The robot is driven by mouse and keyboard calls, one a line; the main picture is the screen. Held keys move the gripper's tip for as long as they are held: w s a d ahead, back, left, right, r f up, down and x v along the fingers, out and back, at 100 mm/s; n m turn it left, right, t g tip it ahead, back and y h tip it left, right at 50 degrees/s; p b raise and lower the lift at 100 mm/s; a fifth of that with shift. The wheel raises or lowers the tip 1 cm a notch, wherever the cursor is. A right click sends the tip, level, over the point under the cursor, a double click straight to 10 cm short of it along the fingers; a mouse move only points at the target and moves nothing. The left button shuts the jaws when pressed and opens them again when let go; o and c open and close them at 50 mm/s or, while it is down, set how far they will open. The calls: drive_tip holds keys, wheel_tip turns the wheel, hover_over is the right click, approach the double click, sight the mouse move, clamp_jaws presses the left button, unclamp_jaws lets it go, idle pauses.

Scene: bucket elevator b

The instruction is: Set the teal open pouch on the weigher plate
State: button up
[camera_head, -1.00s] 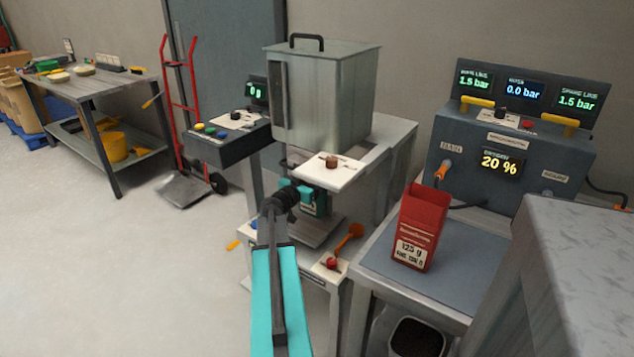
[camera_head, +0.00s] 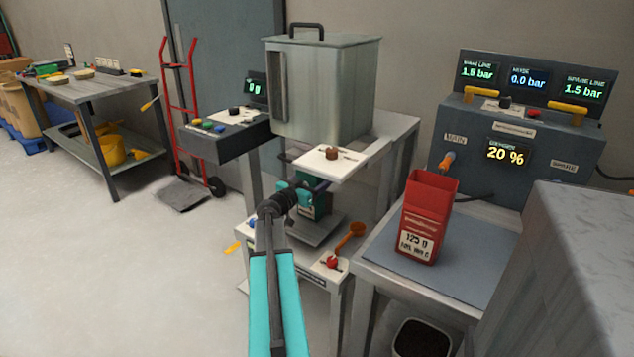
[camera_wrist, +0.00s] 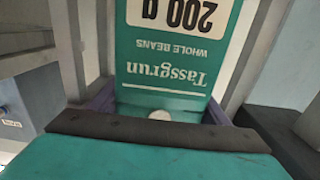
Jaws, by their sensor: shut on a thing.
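The teal pouch (camera_wrist: 175,70) fills the middle of the wrist view, with "Tassgrun", "WHOLE BEANS" and "200 g" printed upside down there. My gripper (camera_head: 300,192) is shut on it, with a jaw on each side. In the head view the pouch (camera_head: 316,205) is mostly hidden behind my wrist, under the hopper. The grey weigher plate (camera_head: 316,232) lies below the pouch on the lower shelf. I cannot tell whether the pouch touches the plate.
A steel hopper (camera_head: 325,90) with a white slide plate (camera_head: 327,165) stands above. An orange scoop (camera_head: 350,236) and a red knob (camera_head: 333,262) sit right of the plate. A red pouch (camera_head: 424,220) stands on the bench at right. The weigher display (camera_head: 257,88) reads 0 g.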

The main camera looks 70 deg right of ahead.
idle(0.4)
drive_tip(key=o, duration=0.8)
drive_tip(key=shift+f, duration=0.1)
drive_tip(key=shift+a, duration=0.1)
drive_tip(key=p+v, duration=0.1)
drive_tip(key=v, duration=1.1)
drive_tip(key=shift+p, duration=0.3)
